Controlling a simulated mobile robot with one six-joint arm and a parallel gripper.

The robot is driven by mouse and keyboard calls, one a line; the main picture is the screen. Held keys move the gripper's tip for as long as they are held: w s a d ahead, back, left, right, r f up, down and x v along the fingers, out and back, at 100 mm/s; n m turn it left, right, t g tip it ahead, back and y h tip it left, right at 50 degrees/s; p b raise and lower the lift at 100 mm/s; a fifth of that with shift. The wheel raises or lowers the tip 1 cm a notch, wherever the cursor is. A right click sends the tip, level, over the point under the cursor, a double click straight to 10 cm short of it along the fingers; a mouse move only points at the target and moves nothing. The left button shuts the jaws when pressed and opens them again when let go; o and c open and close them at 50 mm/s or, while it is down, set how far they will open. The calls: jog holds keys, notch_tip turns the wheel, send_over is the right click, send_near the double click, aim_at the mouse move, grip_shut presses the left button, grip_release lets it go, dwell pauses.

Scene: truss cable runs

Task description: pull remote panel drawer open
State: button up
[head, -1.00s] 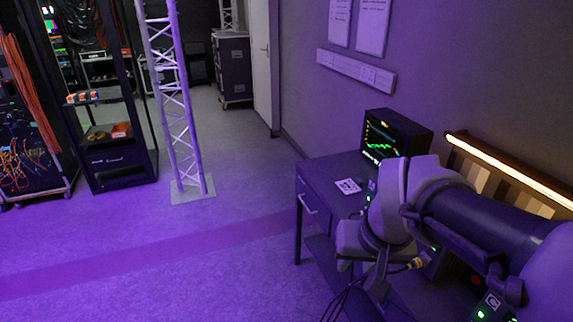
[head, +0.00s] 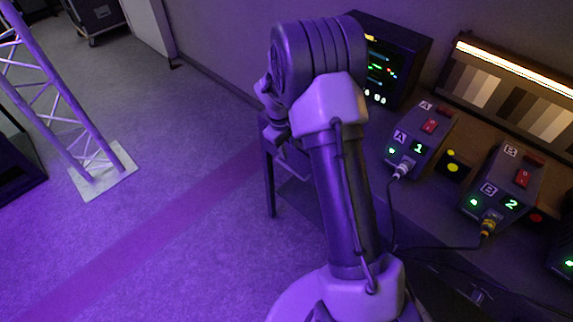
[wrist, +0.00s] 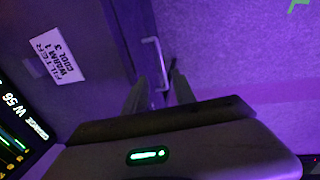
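The desk drawer front (wrist: 120,25) has a pale bar handle (wrist: 155,55). In the wrist view the handle stands out from the desk's edge, over the purple floor. In the head view only a bit of the handle (head: 291,160) shows beside my arm. The drawer looks closed. My gripper (wrist: 160,92) is open in the wrist view, its two fingers apart and pointing toward the handle. The handle's near end lies in the gap between the fingers as seen; I cannot tell whether they touch it. In the head view my arm hides most of the drawer front.
A monitor (head: 391,62), switch boxes A (head: 422,135) and B (head: 497,185) with cables stand on the desk. A label card (wrist: 59,55) lies on the desktop. A truss tower (head: 62,105) stands at left. Floor before the drawer is clear.

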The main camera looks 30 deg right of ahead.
aim_at(293, 171)
jog(key=f+b, duration=0.1)
jog(key=f, duration=0.3)
jog(key=d+f+b, duration=0.1)
jog(key=f+b, duration=0.1)
jog(key=f, duration=0.2)
jog(key=w+d+f+b, duration=0.1)
jog(key=f, duration=0.4)
jog(key=shift+d+b, duration=0.15)
jog(key=shift+b, duration=0.25)
jog(key=shift+c, duration=0.2)
grip_shut()
